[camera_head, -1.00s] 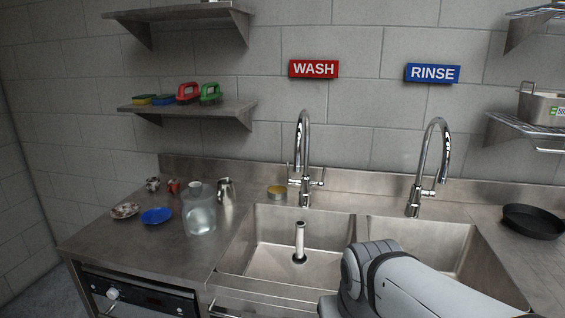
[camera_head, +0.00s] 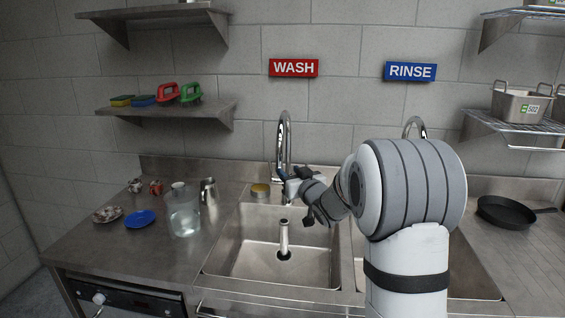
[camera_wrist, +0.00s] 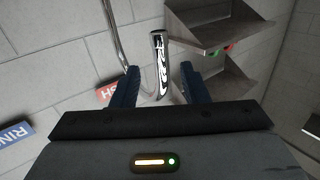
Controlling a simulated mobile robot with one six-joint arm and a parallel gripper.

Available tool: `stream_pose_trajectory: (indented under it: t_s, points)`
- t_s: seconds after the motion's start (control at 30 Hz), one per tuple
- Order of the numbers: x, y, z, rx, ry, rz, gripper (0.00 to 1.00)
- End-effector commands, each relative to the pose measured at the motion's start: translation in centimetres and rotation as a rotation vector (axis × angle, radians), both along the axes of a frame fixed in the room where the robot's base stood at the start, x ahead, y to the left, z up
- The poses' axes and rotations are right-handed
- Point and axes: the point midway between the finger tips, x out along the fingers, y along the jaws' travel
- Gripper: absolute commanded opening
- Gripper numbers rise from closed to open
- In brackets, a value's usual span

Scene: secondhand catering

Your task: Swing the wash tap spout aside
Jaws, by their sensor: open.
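The wash tap (camera_head: 284,132) is a tall chrome gooseneck under the red WASH sign (camera_head: 294,68), at the back of the left basin. My gripper (camera_head: 285,175) is beside the tap's lower part in the head view, and my wrist partly hides the tap body and handles. In the wrist view, which is turned over, the chrome spout (camera_wrist: 158,65) shows between the two dark fingers of my open gripper (camera_wrist: 156,78). I cannot tell whether either finger touches it. The tap's thinner rising tube (camera_wrist: 112,25) is to the left there.
The rinse tap (camera_head: 414,126) is mostly hidden behind my arm. A standpipe (camera_head: 284,238) stands in the left basin (camera_head: 250,262). A glass jug (camera_head: 184,215), steel jug (camera_head: 209,190) and blue plate (camera_head: 140,219) are on the left counter. A pan (camera_head: 505,212) is at right.

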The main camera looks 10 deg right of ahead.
Motion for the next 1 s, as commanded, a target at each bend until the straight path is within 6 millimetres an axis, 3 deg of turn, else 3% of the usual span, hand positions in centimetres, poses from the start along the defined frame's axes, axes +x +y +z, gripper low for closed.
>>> stream_pose_trajectory:
  t_s: [0.5, 0.87, 1.0]
  points:
    - [6.7, 2.0, 0.2, 0.000, -0.004, 0.005, 0.40]
    - [7.3, 2.2, 0.1, 0.000, -0.004, 0.004, 0.40]
    - [7.3, 2.2, 0.1, 0.000, -0.004, 0.004, 0.31]
